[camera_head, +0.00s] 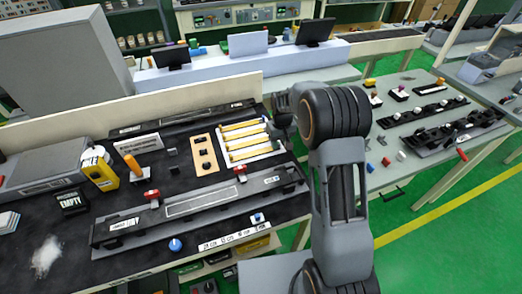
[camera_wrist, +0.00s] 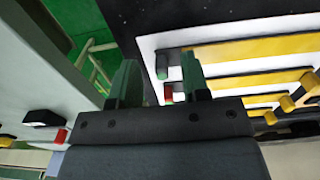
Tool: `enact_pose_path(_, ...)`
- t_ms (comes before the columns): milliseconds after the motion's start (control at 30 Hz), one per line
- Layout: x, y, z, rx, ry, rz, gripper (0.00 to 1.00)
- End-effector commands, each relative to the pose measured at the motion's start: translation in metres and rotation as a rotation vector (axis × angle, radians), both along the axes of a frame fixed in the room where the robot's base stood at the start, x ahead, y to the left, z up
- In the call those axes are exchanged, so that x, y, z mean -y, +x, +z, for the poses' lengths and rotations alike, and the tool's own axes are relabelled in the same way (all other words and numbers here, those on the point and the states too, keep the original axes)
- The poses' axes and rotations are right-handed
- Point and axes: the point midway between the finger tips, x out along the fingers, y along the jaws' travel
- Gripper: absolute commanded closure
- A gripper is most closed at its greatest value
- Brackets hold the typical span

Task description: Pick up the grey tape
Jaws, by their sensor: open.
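My gripper (camera_wrist: 158,75) shows in the wrist view with its two green fingers apart and nothing seen between them. In the head view my arm covers the right-centre, and its end is beside the right side of a white rack (camera_head: 262,157) of yellow strips. The rack also shows in the wrist view (camera_wrist: 230,82), with its strips right of and beyond the fingers. Small green and red ends show near the right finger; I cannot tell whether it touches them. I cannot make out a grey tape for certain in either view.
A long grey fixture with red knobs (camera_head: 152,195) lies along the front of the dark bench (camera_head: 80,231). Another table (camera_head: 385,178) with black parts is at right, across a gap.

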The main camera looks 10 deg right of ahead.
Motion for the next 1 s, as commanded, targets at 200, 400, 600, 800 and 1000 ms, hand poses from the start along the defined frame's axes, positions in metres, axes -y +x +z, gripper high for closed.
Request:
enact_pose_path(200,-0.0003,-0.0003,-0.0093,0.0,0.0,0.0,0.57)
enact_pose_path(400,-0.0004,-0.0003,-0.0093,0.0,0.0,0.0,0.61)
enact_pose_path(600,-0.0003,-0.0003,-0.0091,0.0,0.0,0.0,0.8)
enact_pose_path(800,-0.0003,-0.0003,-0.009,0.0,0.0,0.0,1.0)
enact_pose_path(1000,-0.0002,-0.0001,-0.0089,0.0,0.0,0.0,1.0)
